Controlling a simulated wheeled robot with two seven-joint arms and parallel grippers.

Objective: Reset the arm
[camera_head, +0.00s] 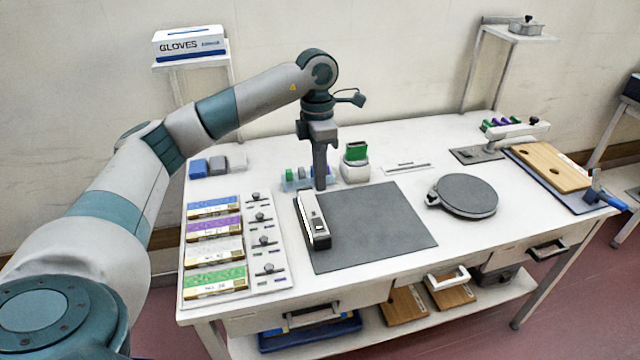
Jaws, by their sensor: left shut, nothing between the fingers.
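My left arm comes in from the left and reaches over the white table (400,290). My left gripper (320,186) points straight down, shut and empty, above the table near the back edge of the dark grey mat (385,225). It stands in front of a small clear tray (292,184) with coloured pieces and partly hides it. A black and white device (313,220) lies on the mat's left part, just below the gripper in the picture. My right gripper is out of the frame.
A white holder with a green top (355,165) stands right of the gripper. A round grey plate (466,196) sits right of the mat. Panels with coloured strips (214,226) lie at left. A glove box (188,43) stands on a shelf.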

